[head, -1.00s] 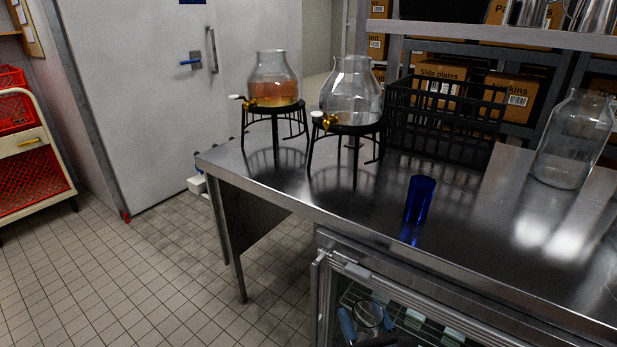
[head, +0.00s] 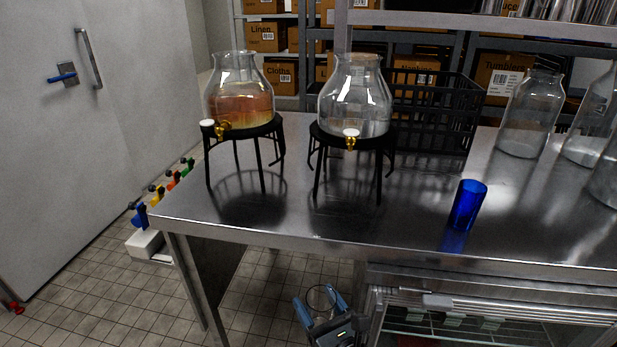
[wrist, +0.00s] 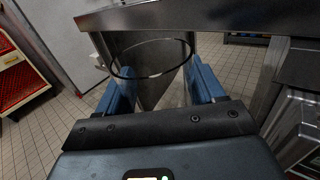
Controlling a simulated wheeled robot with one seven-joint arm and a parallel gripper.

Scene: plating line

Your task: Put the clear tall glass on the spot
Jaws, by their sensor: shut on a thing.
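My gripper (head: 320,305) is low in the head view, in front of the steel counter and below its top edge. Its blue fingers are shut on the clear tall glass (wrist: 150,85), which shows in the wrist view between the fingers with its dark round rim facing the camera. In the head view the glass (head: 319,296) is small and faint. The glass looks empty. I cannot make out a marked spot on the counter top (head: 410,215) in either view.
Two drink dispensers on black stands, one amber-filled (head: 240,105) and one clear (head: 352,100), stand on the counter. A blue tumbler (head: 467,205) stands near the front edge. A black crate (head: 435,110) and clear jars (head: 530,115) stand behind. The counter's front left is clear.

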